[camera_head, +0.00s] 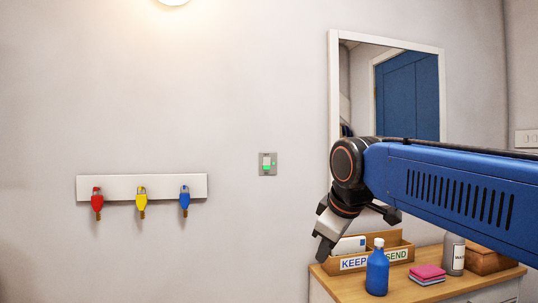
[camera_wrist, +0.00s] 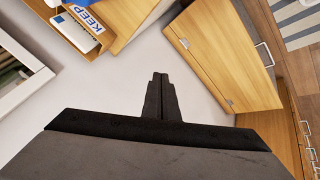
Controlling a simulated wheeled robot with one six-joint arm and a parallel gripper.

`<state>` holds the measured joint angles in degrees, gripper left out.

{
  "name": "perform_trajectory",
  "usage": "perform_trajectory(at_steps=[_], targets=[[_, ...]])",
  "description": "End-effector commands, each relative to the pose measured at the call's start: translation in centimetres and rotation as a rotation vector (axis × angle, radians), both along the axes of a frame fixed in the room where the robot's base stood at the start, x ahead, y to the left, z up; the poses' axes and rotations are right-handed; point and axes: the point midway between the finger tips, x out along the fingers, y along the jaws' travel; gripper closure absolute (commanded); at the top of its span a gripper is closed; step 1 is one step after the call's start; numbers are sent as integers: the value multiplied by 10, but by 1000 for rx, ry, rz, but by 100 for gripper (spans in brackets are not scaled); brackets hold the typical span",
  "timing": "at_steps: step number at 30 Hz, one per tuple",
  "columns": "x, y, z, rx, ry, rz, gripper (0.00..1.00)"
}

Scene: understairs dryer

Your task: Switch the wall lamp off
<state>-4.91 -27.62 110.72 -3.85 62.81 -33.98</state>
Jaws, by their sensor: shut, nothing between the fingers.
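The wall lamp (camera_head: 173,2) is at the top edge of the head view, mostly cut off, and the wall around it is brightly lit. A small grey switch plate (camera_head: 268,163) with a green-marked rocker is on the wall at the middle. My gripper (camera_head: 322,256) is to the right of and below the switch plate, pointing down by the organiser, apart from the switch. In the wrist view my gripper's fingers (camera_wrist: 160,80) are together, with nothing between them. The switch plate is not in the wrist view.
A wooden organiser labelled KEEP and SEND (camera_head: 396,252), a blue bottle (camera_head: 377,272), cloths (camera_head: 427,272) and a white-labelled bottle stand on the cabinet. A mirror (camera_head: 333,90) hangs behind my arm. A rail (camera_head: 150,181) holds red, yellow and blue hanging items. Wall between rail and switch is clear.

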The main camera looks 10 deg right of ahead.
Motion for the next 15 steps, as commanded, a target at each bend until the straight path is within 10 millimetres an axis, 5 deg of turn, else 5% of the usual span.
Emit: perform_trajectory(at_steps=[3,15], targets=[[33,8,48,-73,-35,106,100],[123,34,187,-346,-150,437,100]])
